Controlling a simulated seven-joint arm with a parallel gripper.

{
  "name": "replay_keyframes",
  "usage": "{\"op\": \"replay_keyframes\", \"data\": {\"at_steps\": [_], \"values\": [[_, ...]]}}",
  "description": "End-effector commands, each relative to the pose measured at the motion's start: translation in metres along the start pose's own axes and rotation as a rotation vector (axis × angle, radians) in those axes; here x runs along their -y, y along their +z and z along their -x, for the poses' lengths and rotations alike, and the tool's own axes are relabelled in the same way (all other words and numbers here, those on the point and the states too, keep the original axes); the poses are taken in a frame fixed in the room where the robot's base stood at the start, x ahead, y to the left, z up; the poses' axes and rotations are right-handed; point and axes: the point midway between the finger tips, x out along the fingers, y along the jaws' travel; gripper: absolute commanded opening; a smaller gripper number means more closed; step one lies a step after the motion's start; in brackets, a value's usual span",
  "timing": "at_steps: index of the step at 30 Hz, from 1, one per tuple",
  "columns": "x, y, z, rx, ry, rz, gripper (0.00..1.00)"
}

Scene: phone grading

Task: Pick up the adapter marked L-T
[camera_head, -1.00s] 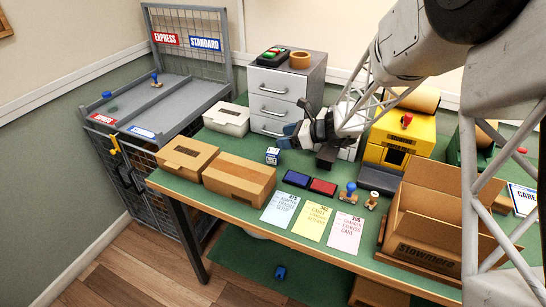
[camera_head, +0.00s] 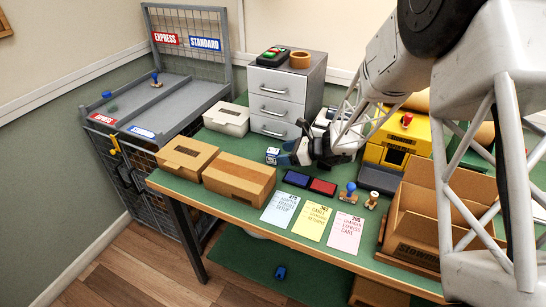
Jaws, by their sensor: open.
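A small blue-and-white box (camera_head: 272,155) stands on the green table, behind the two cardboard boxes. It may be the adapter, but its marking is too small to read and I cannot confirm L-T. My gripper (camera_head: 289,154) is low over the table just right of this box, with its fingers pointing left. It is open, and nothing shows held in it. I cannot tell whether a finger touches the box. The gripper and arm hide part of the table behind them.
Two cardboard boxes (camera_head: 238,180) stand front left. A blue pad (camera_head: 296,178) and a red pad (camera_head: 323,187) lie close in front of my gripper, with stamps (camera_head: 350,192) to the right. Grey drawers (camera_head: 274,107) stand behind; a yellow machine (camera_head: 403,140) stands right.

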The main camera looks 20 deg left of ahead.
Motion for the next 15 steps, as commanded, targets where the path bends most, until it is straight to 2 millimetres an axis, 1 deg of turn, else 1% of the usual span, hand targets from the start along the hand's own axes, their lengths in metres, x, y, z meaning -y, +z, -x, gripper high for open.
{"op": "replay_keyframes", "data": {"at_steps": [8, 11, 15], "values": [[0.0, 0.0, -0.002, 0.0, 0.0, 0.0, 0.68], [0.0, 0.0, -0.008, 0.0, 0.001, 0.0, 0.68], [0.0, 0.0, -0.022, -0.001, 0.001, 0.0, 0.68]]}}
